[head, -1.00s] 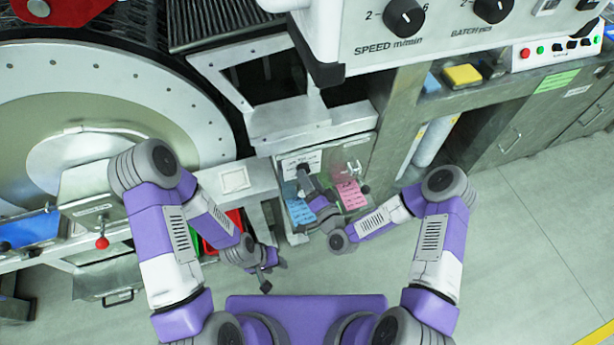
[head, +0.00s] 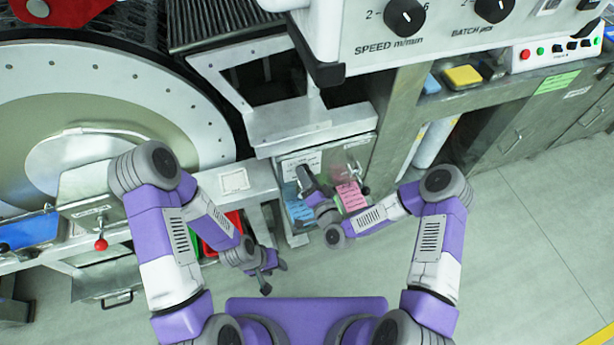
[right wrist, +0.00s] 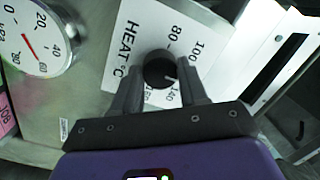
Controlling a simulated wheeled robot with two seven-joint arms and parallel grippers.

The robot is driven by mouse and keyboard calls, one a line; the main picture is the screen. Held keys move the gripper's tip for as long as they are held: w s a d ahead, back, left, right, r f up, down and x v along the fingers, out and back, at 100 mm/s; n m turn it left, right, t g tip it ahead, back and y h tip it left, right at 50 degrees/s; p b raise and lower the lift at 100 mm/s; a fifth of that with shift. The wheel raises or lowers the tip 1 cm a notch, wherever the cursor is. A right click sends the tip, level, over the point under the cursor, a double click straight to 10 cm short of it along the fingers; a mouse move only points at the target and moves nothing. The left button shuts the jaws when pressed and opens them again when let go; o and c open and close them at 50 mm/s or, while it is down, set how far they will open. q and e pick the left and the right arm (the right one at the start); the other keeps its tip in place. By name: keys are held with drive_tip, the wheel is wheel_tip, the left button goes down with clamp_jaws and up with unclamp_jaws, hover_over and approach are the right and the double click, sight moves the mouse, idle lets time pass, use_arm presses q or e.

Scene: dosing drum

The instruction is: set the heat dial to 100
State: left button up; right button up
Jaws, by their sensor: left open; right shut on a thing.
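The heat dial (right wrist: 160,70) is a black round knob on a white plate marked HEAT °C (right wrist: 130,45) in the right wrist view. The numbers 80, 100 and 140 show around it. A light mark on the knob points to the lower right, toward the 140 side; its exact reading is hard to tell. My right gripper (right wrist: 160,76) is shut on the dial, one finger on each side. In the head view my right gripper (head: 304,178) is at the panel, hiding the dial. My left gripper (head: 275,277) is open and empty, low and apart from the panel.
A round white gauge with a red needle (right wrist: 38,38) is beside the heat plate. A pink note (head: 350,197) and a blue note (head: 298,204) are on the panel. An overhanging control box with a speed knob (head: 404,17) stands above. Floor (head: 520,250) at right is clear.

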drive_tip(key=shift+n, duration=0.3)
drive_tip(key=shift+n+g+h, duration=0.4)
drive_tip(key=shift+n+h, duration=0.1)
drive_tip(key=shift+n, duration=3.3)
drive_tip(key=o, duration=1.1)
drive_tip(key=shift+r, duration=0.1)
drive_tip(key=shift+c, duration=0.2)
drive_tip(key=p+v, duration=0.1)
drive_tip(key=v, duration=0.6)
drive_tip(key=shift+s, duration=0.3)
